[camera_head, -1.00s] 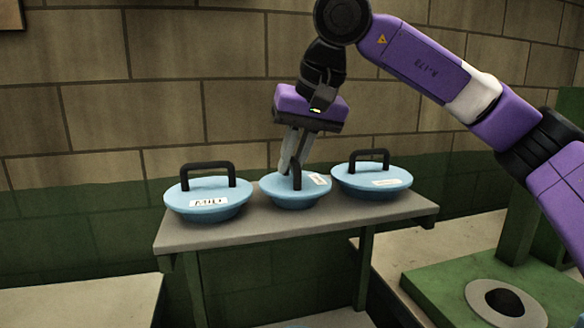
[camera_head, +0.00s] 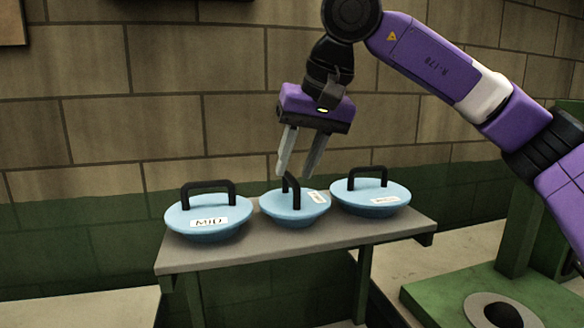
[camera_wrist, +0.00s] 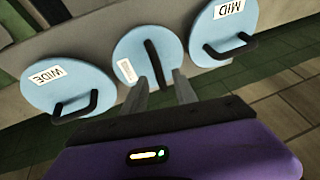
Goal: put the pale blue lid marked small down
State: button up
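The middle pale blue lid (camera_head: 282,207) rests flat on a grey shelf (camera_head: 240,248), its black loop handle up. Its small white label cannot be read; the neighbours read MID and WIDE. My gripper (camera_head: 295,175) is open and empty just above this lid, its fingertips spread around or slightly above the handle top. In the wrist view, the middle lid (camera_wrist: 130,52) lies straight ahead, with the fingers pointing at its handle. Whether a fingertip touches the handle is not clear.
The lid marked MID (camera_head: 208,216) stands on the left of the shelf and the lid marked WIDE (camera_wrist: 68,80) on the right, close beside the middle lid. A brick wall is behind. A green stand with a round opening (camera_head: 503,314) is at lower right.

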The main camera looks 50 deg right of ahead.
jog(key=p+v, duration=0.4)
jog(key=v, duration=0.4)
jog(key=shift+r, duration=0.25)
jog(key=shift+s, duration=0.1)
